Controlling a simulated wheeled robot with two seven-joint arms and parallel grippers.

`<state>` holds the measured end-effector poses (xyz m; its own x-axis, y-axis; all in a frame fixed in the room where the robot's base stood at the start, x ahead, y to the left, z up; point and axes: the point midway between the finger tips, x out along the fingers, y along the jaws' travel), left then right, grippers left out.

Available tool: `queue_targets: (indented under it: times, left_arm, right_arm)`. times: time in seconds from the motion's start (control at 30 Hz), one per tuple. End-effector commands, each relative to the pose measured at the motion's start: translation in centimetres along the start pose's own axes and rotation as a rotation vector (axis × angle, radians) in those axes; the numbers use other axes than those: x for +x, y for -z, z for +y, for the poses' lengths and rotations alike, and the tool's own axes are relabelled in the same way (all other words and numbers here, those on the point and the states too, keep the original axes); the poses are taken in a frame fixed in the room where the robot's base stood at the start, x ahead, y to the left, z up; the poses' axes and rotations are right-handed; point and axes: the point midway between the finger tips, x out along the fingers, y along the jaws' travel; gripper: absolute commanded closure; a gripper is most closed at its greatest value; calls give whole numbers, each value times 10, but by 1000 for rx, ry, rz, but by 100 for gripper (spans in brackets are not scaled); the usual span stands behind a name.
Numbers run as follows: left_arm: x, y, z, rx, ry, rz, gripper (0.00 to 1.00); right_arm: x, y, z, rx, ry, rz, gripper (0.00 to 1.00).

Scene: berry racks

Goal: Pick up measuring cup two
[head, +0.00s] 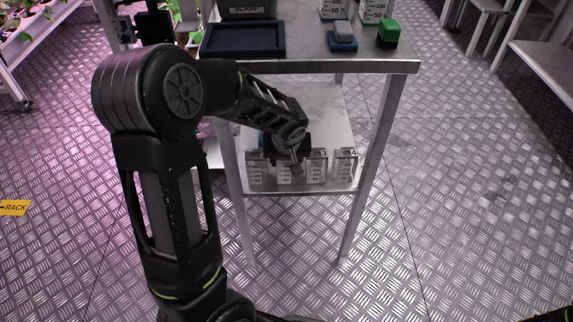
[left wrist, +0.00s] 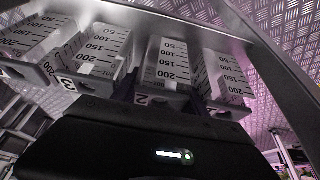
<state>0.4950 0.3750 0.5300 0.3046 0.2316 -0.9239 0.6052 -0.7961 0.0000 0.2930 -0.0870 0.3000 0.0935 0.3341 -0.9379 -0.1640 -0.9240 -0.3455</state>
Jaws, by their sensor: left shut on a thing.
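Measuring cup two (left wrist: 167,62) is a clear, square cup with a printed scale and a grey tab marked 2, seen in the left wrist view. My left gripper (left wrist: 160,98) is shut on it at the tab, with a dark finger on each side. In the head view, my left gripper (head: 287,153) reaches down to the row of cups on the lower shelf and partly hides cup two (head: 284,178). I cannot tell whether the cup is lifted off the shelf.
Cup one (head: 254,176), cup three (head: 316,168) and cup four (head: 345,166) stand close beside it on the lower shelf (head: 330,112). Table legs flank the shelf.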

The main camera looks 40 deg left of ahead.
Motion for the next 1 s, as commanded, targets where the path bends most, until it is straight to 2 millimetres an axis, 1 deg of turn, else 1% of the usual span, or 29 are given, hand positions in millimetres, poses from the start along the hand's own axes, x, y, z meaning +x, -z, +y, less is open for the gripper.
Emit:
queue_targets:
  times: [0.03,0.1,0.47,0.67,0.8,0.83,0.87,1.0]
  left_arm:
    - [0,0,0,0,0,0,85]
    - [0,0,0,0,0,0,89]
    - [-4,2,0,0,0,1,89]
    - [-18,8,0,0,-2,3,89]
    - [-36,16,1,0,-2,3,89]
    - [-37,12,1,2,-3,2,89]
    - [-37,5,1,3,-3,0,89]
    - [-48,-23,1,3,-3,1,89]
  right_arm:
    - [0,0,0,0,0,0,64]
    - [0,0,0,0,0,0,64]
    - [-2,0,-1,0,0,-1,64]
    - [-8,-2,-4,-2,2,-4,64]
    - [-15,-4,-8,-5,4,-9,64]
    - [-13,-4,-8,-6,5,-10,64]
    - [-11,-4,-7,-6,5,-10,64]
    - [-8,-3,-6,-5,4,-8,64]
